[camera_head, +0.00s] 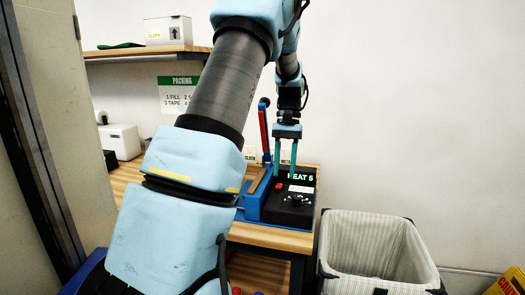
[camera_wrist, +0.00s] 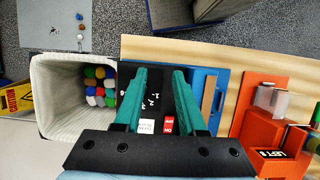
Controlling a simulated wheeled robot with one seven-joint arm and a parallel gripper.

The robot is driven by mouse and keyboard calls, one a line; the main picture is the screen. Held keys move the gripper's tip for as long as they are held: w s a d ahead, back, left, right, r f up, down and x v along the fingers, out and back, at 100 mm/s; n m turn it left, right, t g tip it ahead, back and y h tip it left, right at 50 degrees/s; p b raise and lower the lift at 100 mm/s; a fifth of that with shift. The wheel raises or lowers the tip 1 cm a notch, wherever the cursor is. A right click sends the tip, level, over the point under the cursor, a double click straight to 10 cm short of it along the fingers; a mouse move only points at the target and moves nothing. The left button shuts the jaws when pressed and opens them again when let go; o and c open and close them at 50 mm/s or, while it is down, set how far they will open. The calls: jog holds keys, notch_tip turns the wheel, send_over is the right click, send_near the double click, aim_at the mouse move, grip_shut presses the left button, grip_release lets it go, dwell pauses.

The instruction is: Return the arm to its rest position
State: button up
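My arm (camera_head: 192,165) reaches from the lower left of the head view up and over toward the back bench. My gripper (camera_head: 287,172) points down above a black control box (camera_head: 290,212) marked "HEAT 5". Its two teal fingers are apart, with nothing seen between them. In the wrist view my gripper (camera_wrist: 160,76) is also open, and the box with its red switch (camera_wrist: 168,126) and white label shows beneath. I cannot tell the exact gap between the fingertips and the box.
A blue sealer (camera_head: 253,204) with a raised lever joins the box on the wooden bench. A striped bin (camera_head: 345,245) stands right of the bench, with several coloured items inside (camera_wrist: 96,82). A shelf (camera_head: 135,53) with a carton is behind my arm. An orange device (camera_wrist: 275,124) shows in the wrist view.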

jog(key=s+a+f+t, duration=0.2)
jog(key=s+a, duration=0.4)
jog(key=s, duration=0.2)
jog(key=s+a+f+n+t+h, duration=0.1)
jog(key=s+a+f+t, duration=0.1)
jog(key=s+a, duration=0.5)
jog(key=shift+s+f+n+t, duration=0.2)
jog(key=shift+s+n+t, duration=0.1)
jog(key=shift+s+t, duration=0.45)
dwell(0.7)
